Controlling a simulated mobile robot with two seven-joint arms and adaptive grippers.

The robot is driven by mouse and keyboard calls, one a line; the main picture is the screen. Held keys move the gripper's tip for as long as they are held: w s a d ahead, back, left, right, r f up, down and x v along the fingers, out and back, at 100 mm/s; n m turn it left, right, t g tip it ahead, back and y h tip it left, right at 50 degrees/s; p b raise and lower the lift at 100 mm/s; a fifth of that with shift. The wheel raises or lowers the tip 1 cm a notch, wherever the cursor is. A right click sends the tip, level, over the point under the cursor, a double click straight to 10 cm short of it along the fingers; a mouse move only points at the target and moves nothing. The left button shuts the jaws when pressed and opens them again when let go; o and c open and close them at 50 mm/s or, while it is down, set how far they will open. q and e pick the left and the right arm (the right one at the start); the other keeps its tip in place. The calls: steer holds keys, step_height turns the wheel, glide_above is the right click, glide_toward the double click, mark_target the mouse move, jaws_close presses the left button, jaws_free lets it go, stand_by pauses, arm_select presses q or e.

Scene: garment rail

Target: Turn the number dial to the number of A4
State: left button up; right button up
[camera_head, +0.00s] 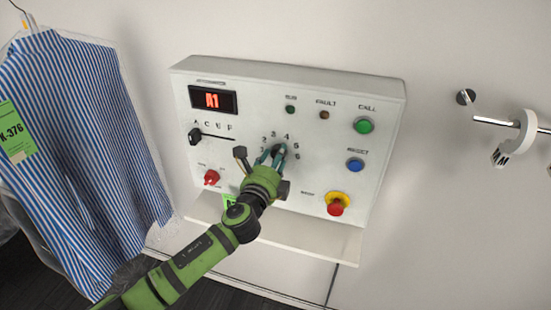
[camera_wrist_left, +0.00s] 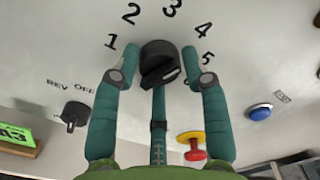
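The black number dial (camera_wrist_left: 158,60) shows in the wrist view, with printed numbers 1 to 5 (camera_wrist_left: 172,8) arcing around it and a 6 partly hidden. My left gripper (camera_wrist_left: 160,62) has one finger on each side of the dial and a third below it. Narrow gaps seem to show between the side fingers and the dial. In the head view the left gripper (camera_head: 272,154) reaches the panel and covers most of the dial. The red display (camera_head: 212,100) reads A1. The letter slider's black handle (camera_head: 195,136) is at A. My right gripper is not in view.
The white control panel (camera_head: 240,78) carries a green button (camera_head: 363,126), blue button (camera_head: 355,165), red-yellow stop button (camera_head: 336,205) and red knob (camera_head: 211,177). A striped shirt (camera_head: 80,130) hangs left. A rail (camera_head: 495,122) is at right. A black REV/OFF knob (camera_wrist_left: 75,114) sits left of the fingers.

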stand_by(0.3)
arm_select(q)
steer(key=v, duration=1.2)
